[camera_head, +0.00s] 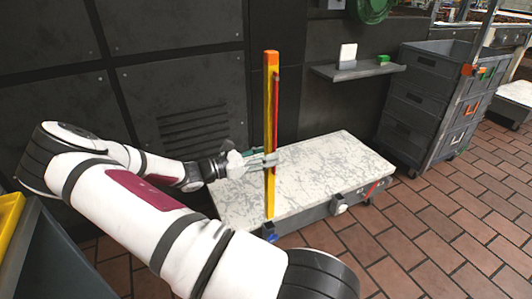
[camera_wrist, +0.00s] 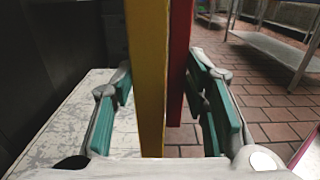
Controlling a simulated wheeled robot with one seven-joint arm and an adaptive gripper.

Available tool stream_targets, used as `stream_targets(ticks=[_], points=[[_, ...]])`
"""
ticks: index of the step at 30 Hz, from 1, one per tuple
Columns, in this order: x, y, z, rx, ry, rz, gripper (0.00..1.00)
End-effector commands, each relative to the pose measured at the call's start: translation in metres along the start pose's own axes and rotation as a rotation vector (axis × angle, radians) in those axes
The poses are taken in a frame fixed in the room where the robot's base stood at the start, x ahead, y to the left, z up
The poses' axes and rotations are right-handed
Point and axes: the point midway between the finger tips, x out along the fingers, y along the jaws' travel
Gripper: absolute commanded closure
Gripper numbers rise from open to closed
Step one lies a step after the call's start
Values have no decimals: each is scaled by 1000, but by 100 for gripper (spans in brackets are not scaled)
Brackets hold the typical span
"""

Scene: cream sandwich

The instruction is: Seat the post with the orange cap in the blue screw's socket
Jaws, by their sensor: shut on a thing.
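The tall yellow post (camera_head: 269,120) has an orange cap (camera_head: 271,57) and a red strip along its right side. It stands about upright. My gripper (camera_head: 262,160) is shut on the post around its middle. In the wrist view the post (camera_wrist: 148,70) runs between the teal finger pads of my gripper (camera_wrist: 165,110), with the red strip (camera_wrist: 180,60) on its right. The blue screw (camera_head: 270,238) is at the front edge of the pale slab, just below the post's lower end. I cannot tell whether they touch; the socket is too small to make out.
The marbled slab (camera_head: 330,160) has a white knob (camera_head: 339,205) and a red piece (camera_head: 372,190) at its front side. A wall shelf (camera_head: 357,71) and stacked grey crates (camera_head: 425,105) are behind right. The brick floor (camera_head: 440,220) at right is clear.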

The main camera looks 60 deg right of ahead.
Motion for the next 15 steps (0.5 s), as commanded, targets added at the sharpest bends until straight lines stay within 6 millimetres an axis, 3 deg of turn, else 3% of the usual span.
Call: stream_targets(ticks=[15], points=[[0, 0, -40, 2, -4, -1, 100]])
